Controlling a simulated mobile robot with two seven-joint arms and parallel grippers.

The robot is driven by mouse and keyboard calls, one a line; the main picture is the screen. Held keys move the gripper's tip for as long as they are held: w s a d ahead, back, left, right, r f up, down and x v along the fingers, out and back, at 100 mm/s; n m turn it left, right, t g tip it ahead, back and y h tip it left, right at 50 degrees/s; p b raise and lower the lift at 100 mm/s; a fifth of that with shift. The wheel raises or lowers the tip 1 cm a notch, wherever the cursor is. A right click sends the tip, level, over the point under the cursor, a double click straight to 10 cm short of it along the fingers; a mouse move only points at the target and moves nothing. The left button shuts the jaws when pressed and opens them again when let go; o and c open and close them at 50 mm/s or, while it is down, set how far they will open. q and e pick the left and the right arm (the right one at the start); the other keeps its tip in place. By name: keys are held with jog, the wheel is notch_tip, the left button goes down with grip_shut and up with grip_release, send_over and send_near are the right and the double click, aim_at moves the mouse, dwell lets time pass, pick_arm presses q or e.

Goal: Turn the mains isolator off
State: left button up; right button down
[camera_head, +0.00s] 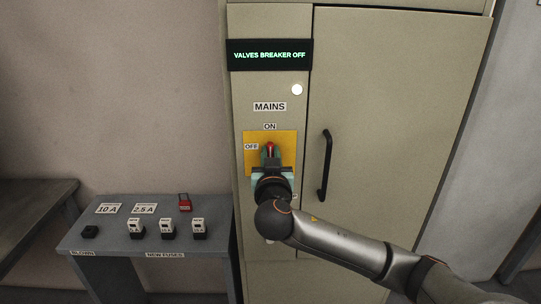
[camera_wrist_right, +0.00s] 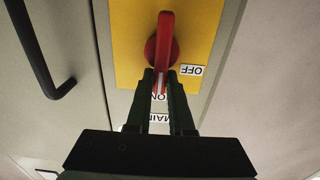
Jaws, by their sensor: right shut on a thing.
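The mains isolator is a red rotary handle (camera_head: 270,147) on a yellow plate (camera_head: 287,139) on the cabinet front, with ON labelled above it and OFF to its left. In the right wrist view, which is turned upside down, the red handle (camera_wrist_right: 165,35) stands upright with its white-marked end toward the ON label. My right gripper (camera_wrist_right: 165,74) is shut on that end of the handle, one dark finger on each side. In the head view my wrist hides the lower part of the plate. My left gripper is not in view.
A display (camera_head: 269,55) above reads "VALVES BREAKER OFF", with a white round lamp (camera_head: 297,90) below it. A black door handle (camera_head: 325,165) is right of my gripper. A grey table (camera_head: 110,233) at left holds fuses and a red padlock (camera_head: 185,202).

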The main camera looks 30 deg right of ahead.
jog(key=shift+a+f+n, duration=0.1)
jog(key=shift+f+n, duration=0.2)
jog(key=shift+f, duration=0.2)
jog(key=shift+w+a+f+n, duration=0.2)
jog(key=shift+a+f+n, duration=0.15)
jog(key=shift+n, duration=2.5)
jog(key=shift+w+a+f+n, duration=0.25)
jog(key=shift+f+n, duration=0.1)
jog(key=shift+n, duration=2.55)
jog(key=shift+w+a+f+n, duration=0.25)
jog(key=shift+f+n, duration=0.1)
jog(key=shift+n, duration=2.5)
jog(key=shift+d, duration=0.1)
jog(key=c, duration=0.9)
grip_release()
jog(key=shift+s+r, duration=0.15)
jog(key=shift+o, duration=0.5)
jog(key=shift+r, duration=0.15)
